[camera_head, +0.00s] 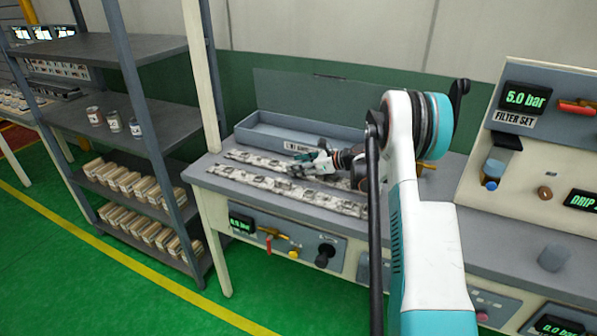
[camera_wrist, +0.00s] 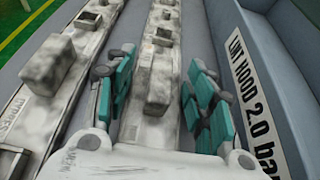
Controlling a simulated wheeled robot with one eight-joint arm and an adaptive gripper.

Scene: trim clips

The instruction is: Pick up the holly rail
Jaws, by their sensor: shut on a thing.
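Two long, pale, mottled rails with raised blocks lie side by side on the grey bench. My gripper (camera_head: 313,164) is at the far rail, which I take as the holly rail (camera_head: 256,160); its name does not show. The near rail (camera_head: 290,191) lies to the left in the wrist view (camera_wrist: 50,75), with lettering like "CYPRESS".
A grey tray (camera_head: 262,141) labelled "LINT HOOD 2.0 bar" stands just behind the far rail, its wall close to my fingers. A control panel (camera_head: 520,165) stands at the right. A shelf rack (camera_head: 110,95) with cans and boxes stands left.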

